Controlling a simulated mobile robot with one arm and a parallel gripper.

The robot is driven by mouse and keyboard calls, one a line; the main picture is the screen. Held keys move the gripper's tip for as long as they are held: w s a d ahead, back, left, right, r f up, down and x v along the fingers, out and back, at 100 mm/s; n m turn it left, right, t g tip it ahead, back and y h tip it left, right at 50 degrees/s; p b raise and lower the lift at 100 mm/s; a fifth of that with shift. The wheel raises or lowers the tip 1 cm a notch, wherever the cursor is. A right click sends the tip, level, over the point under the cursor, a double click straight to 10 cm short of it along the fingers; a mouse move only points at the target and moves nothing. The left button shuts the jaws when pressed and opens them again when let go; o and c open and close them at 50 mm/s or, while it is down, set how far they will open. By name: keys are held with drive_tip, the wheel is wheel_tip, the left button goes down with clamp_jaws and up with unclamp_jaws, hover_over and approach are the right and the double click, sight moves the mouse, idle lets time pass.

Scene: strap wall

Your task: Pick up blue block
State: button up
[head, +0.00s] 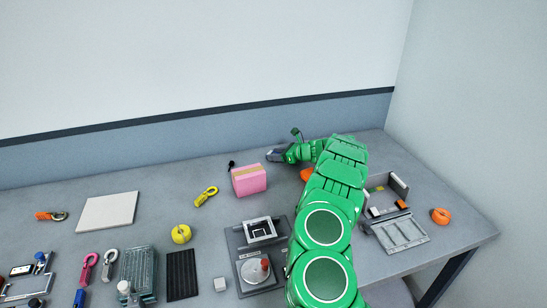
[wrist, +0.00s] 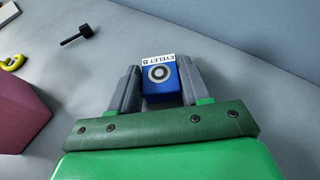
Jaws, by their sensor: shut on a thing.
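The blue block (wrist: 161,85) shows in the wrist view, with a grey ring on its face and a white label reading EYELET B along its far edge. My gripper (wrist: 161,92) has one grey finger on each side of the block and is shut on it. Whether the block touches the table is hard to tell. In the head view my gripper (head: 277,155) is at the back of the table near the wall, right of the pink box; the block is too small to make out there.
A pink box (head: 249,180) stands left of my gripper, with a small black piece (wrist: 78,35) behind it. A yellow strap (head: 206,196) lies further left. An orange roll (head: 307,174) is partly hidden by my arm. A grey open case (head: 399,232) stands right. The wall is close behind.

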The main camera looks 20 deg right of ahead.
drive_tip(key=shift+c, duration=0.9)
